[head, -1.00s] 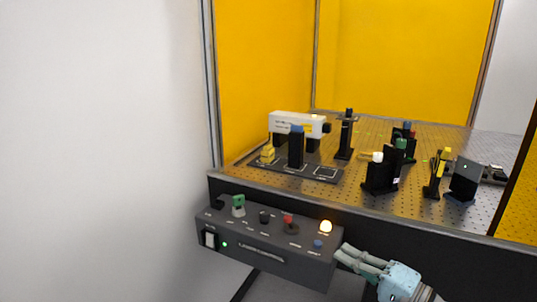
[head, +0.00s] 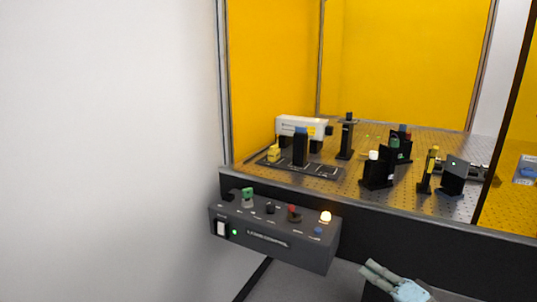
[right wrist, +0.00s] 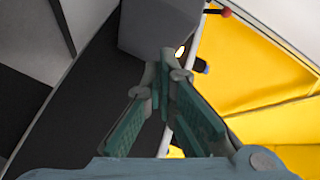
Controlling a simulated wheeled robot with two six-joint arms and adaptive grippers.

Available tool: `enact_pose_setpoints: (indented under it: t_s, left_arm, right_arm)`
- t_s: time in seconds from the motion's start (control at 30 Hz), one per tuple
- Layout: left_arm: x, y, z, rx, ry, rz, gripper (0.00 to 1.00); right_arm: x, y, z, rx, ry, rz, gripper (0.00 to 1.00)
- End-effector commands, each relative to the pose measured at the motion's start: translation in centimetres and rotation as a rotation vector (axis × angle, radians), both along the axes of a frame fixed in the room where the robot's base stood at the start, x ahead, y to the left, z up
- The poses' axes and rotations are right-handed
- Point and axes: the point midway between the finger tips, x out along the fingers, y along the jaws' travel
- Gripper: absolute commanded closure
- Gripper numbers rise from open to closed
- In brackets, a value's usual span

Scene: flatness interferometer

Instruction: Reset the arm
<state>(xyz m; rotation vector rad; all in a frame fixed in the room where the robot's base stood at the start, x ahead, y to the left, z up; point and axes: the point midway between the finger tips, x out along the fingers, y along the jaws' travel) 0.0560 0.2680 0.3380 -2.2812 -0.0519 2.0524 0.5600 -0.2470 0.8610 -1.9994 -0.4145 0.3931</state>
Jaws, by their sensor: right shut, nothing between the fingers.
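My right gripper (head: 369,267) is at the bottom right of the head view, below and to the right of the control box (head: 275,247), apart from it. Its fingers are shut and empty. In the right wrist view the gripper (right wrist: 166,62) has its fingertips together, with the control box (right wrist: 145,28) beyond them. My left gripper is in neither view.
The perforated optical table (head: 345,187) stands behind the box. It carries a white laser housing (head: 302,124), black mounts (head: 375,172) and a dark block (head: 453,178) with a small green light. Yellow panels (head: 400,60) enclose the table. A white wall (head: 100,150) fills the left.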

Motion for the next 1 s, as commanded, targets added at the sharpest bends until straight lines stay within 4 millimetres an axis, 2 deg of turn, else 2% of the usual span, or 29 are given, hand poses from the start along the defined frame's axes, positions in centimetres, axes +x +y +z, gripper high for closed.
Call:
enact_pose_setpoints:
  t_s: [0.17,0.2,0.27,0.37,0.47,0.5,0.57,0.6,0.67,0.7,0.8,0.83,0.9,1.0]
  left_arm:
    - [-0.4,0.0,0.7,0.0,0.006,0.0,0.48]
    - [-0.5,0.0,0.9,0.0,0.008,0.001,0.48]
    - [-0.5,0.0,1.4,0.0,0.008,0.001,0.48]
    - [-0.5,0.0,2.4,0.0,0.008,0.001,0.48]
    - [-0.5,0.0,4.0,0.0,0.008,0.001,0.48]
    - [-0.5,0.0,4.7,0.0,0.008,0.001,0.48]
    - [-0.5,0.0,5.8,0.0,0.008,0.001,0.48]
    - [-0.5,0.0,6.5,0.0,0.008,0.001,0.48]
    - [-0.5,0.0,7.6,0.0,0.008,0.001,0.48]
    - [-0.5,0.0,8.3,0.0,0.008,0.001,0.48]
    - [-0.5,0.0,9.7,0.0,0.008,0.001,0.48]
    - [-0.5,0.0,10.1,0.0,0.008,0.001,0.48]
    - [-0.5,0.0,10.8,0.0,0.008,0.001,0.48]
    - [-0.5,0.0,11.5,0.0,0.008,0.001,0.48]
  right_arm:
    - [0.7,-3.9,-6.3,-0.2,0.067,-0.129,1.0]
    - [0.5,-4.8,-8.3,-0.256,0.094,-0.156,1.0]
    - [-0.1,-6.3,-11.4,-0.35,0.138,-0.191,1.0]
    - [-2.6,-8.6,-17.7,-0.538,0.242,-0.224,1.0]
    - [-8.3,-10.2,-25.5,-0.772,0.39,-0.195,1.0]
    - [-11.5,-10.5,-28.6,-0.869,0.456,-0.157,1.0]
    - [-17.0,-10.4,-32.8,-0.999,0.55,-0.074,1.0]
    - [-21.0,-10.0,-35.1,-1.072,0.609,-0.006,1.0]
    - [-27.2,-9.0,-37.9,-1.155,0.691,0.108,1.0]
    - [-31.4,-8.1,-39.2,-1.194,0.741,0.184,1.0]
    - [-40.6,-5.7,-41.0,-1.224,0.849,0.342,1.0]
    - [-42.9,-5.0,-41.2,-1.22,0.878,0.377,1.0]
    - [-47.1,-3.4,-41.2,-1.193,0.932,0.426,1.0]
    - [-50.2,-2.0,-40.8,-1.167,0.966,0.453,1.0]
